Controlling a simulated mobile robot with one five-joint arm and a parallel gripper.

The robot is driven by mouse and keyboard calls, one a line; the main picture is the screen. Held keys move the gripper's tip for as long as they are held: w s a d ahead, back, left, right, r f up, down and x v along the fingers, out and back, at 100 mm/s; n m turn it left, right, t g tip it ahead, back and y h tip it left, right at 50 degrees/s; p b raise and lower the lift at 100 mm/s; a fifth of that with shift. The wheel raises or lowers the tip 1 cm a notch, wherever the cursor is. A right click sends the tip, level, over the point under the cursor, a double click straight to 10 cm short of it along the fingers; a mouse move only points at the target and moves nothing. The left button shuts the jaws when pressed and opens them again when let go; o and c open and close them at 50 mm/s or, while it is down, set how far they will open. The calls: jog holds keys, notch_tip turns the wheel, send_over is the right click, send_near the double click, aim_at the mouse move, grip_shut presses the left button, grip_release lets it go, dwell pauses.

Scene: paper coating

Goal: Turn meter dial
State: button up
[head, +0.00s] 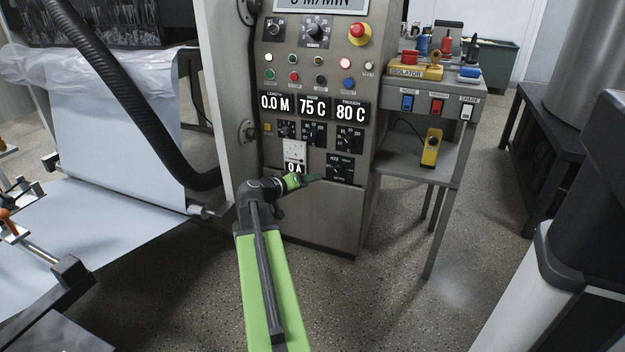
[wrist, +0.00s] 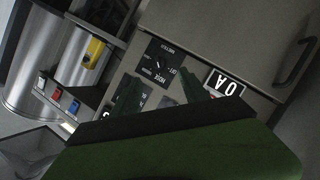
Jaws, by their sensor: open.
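The meter dial (head: 341,168) is a black square plate with a dark knob, low on the right of the grey control panel. In the wrist view the meter dial (wrist: 165,66) shows its labels, with "METER" and "OFF" readable, lying just beyond my fingertips. My gripper (head: 316,179) has green fingers and reaches the panel front at the dial's lower left. In the wrist view my gripper (wrist: 160,92) is open, one finger on each side, with nothing between them. I cannot tell whether a finger touches the panel. The knob's exact pointing is too small to read.
A white meter box reading "0 A" (head: 295,163) sits left of the dial, close to my gripper. Other dials and displays (head: 312,104) lie above. A side table (head: 435,95) with isolator switches stands to the right. A black hose (head: 135,95) hangs at the left.

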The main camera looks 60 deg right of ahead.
jog(key=shift+f+p+v, duration=0.2)
jog(key=shift+p+v, duration=0.4)
jog(key=shift+v, duration=2.3)
